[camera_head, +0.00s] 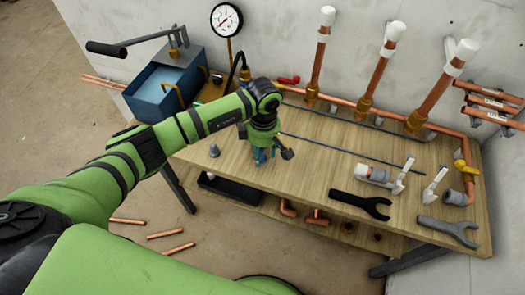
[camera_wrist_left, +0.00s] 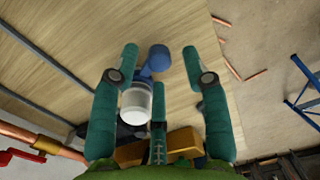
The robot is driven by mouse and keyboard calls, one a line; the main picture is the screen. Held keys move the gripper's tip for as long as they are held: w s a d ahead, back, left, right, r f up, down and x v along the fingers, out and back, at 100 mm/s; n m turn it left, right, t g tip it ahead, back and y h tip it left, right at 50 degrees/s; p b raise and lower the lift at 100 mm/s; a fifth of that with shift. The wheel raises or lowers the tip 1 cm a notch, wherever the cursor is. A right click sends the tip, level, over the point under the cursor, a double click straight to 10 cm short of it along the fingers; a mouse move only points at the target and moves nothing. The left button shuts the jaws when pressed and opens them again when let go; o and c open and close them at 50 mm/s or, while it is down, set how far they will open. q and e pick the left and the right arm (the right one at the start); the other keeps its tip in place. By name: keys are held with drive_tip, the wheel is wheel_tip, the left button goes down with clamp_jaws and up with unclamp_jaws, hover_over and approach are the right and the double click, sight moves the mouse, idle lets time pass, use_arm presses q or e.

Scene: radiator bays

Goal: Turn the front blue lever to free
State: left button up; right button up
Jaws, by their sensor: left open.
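The blue lever (camera_wrist_left: 157,60) shows in the left wrist view, with a round blue end. It sits beside a white and clear-grey cylinder (camera_wrist_left: 136,104), over the wooden bench top. My left gripper (camera_wrist_left: 160,62) has its teal fingers spread on both sides of the lever, with a gap to each and nothing held. In the head view my left gripper (camera_head: 265,155) points down low over the bench, and it hides the lever there. I cannot tell the lever's marked position. My right gripper is not in view.
A red lever (camera_head: 288,80) sits on the copper pipe behind. A small grey cone (camera_head: 214,150) stands left of the gripper. A black wrench (camera_head: 360,204), a grey wrench (camera_head: 448,231) and white-handled fittings (camera_head: 385,178) lie to the right. A blue tank (camera_head: 168,88) stands back left.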

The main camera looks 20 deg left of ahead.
use_arm(q)
drive_tip(key=shift+f, duration=0.7)
